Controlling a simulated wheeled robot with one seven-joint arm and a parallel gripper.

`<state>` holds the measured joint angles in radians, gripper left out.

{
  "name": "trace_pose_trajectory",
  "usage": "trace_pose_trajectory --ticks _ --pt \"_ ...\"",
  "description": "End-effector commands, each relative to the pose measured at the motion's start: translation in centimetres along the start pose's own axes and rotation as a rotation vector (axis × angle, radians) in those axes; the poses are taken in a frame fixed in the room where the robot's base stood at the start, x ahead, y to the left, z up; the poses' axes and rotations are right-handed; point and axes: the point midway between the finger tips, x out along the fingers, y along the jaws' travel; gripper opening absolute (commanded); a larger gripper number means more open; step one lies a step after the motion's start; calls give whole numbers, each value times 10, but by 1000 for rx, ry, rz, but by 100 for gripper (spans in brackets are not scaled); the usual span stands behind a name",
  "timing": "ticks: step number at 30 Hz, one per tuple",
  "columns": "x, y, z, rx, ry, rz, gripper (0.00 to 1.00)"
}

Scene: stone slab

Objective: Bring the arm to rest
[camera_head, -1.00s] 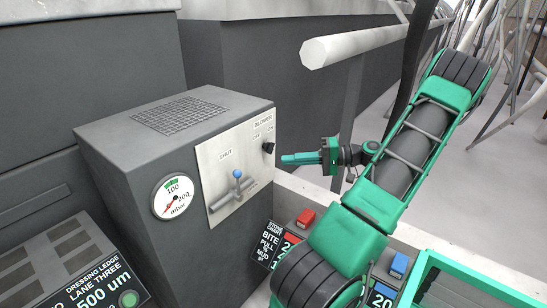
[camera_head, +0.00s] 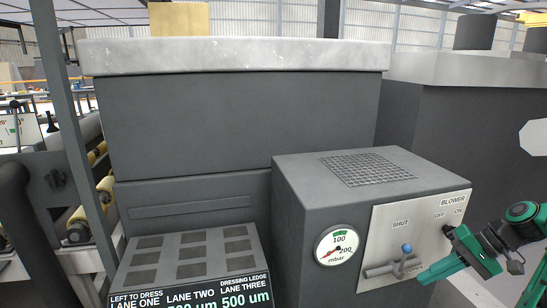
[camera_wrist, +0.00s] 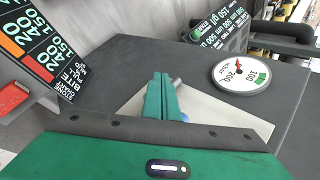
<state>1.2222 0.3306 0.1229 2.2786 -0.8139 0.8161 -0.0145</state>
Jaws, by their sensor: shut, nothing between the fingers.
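My gripper (camera_head: 422,279) is at the lower right in the head view, green, with its fingers together and empty. The fingertips overlap the lower part of a pale control panel (camera_head: 386,222), just right of its valve lever with a blue knob (camera_head: 406,248). I cannot tell whether they touch the panel. In the wrist view the shut fingers (camera_wrist: 160,92) point over the panel (camera_wrist: 225,112), and the blue knob (camera_wrist: 185,117) is partly hidden behind them. My arm runs off the right edge of the head view, so most of it is out of sight.
The panel is on a dark grey box with a mesh top (camera_head: 366,168) and a round gauge (camera_head: 337,246). A dressing ledge sign (camera_head: 195,290) stands lower left. A large block with a pale slab (camera_head: 235,56) rises behind. In the wrist view, a bite sign (camera_wrist: 35,50) and red button (camera_wrist: 12,98) are left.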

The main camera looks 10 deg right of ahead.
Motion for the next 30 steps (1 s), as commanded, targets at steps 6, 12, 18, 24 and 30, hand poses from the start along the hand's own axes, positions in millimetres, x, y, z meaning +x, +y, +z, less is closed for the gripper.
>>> trace_pose_trajectory --ticks 6,12,18,24,30 --pt "2 -20 35 -13 -60 243 0" --pt "-9 -34 69 -17 -62 425 0" --pt "-26 -45 106 -20 -33 564 0" --pt "-43 -50 144 -16 14 653 0" --pt "-55 -47 170 -6 48 690 0"
